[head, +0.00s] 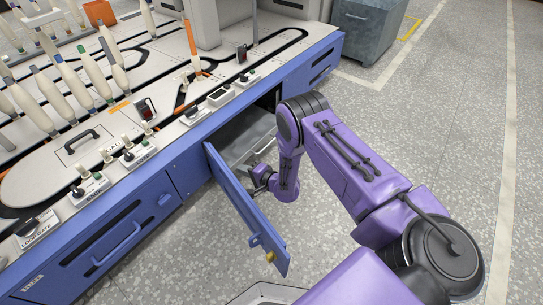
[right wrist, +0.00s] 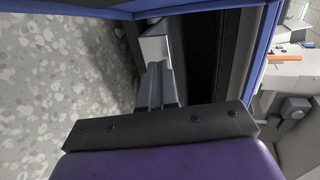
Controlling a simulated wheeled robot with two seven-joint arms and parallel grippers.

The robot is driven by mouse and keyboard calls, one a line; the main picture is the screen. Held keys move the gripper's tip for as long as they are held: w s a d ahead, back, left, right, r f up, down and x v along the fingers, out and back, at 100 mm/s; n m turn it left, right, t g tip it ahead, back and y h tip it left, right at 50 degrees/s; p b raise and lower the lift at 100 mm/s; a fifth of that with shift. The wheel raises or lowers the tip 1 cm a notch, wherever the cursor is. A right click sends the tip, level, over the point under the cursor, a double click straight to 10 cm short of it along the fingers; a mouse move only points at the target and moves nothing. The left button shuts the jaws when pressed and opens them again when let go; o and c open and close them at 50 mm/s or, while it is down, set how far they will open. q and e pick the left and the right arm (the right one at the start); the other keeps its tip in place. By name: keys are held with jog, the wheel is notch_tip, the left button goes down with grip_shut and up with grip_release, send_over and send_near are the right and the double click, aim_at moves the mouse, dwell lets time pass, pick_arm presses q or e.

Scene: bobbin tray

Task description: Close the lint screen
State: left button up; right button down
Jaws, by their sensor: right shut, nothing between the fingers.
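The blue door (head: 240,200) of the machine's front stands swung open, out over the floor. Inside the opening behind it is a grey metal panel or tray (head: 252,138), apparently the lint screen, partly hidden by my right arm. My right gripper (head: 260,178) is shut and empty, between the open door and the compartment, close to the door's inner side. In the right wrist view its fingers (right wrist: 157,88) point at a pale metal part (right wrist: 156,48) beside the dark opening. I cannot tell whether they touch it. My left gripper is out of view.
The blue machine (head: 130,225) carries a white top with several bobbins (head: 60,85), switches and black tracks. A closed panel with a handle (head: 118,245) is left of the door. A grey bin (head: 368,28) stands at the back. The speckled floor (head: 420,110) at right is clear.

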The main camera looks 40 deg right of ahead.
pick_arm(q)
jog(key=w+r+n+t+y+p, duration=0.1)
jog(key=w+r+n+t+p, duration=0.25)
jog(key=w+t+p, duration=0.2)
pick_arm(e)
jog(key=v, duration=1.2)
jog(key=b, duration=0.2)
send_near(245, 155)
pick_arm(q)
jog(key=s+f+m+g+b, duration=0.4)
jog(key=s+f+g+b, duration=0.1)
pick_arm(e)
jog(key=b+x, duration=0.1)
jog(key=x, duration=0.2)
jog(key=b+x, duration=0.1)
jog(key=x, duration=0.2)
jog(key=shift+s+d+f+b, duration=0.15)
jog(key=shift+f+b, duration=0.15)
jog(key=shift+f, duration=0.05)
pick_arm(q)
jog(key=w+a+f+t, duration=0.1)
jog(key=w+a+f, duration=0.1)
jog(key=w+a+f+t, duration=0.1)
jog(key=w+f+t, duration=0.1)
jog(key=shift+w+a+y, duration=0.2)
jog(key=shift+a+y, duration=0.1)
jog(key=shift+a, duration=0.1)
pick_arm(e)
jog(key=shift+w+r, duration=0.15)
jog(key=shift+w, duration=0.25)
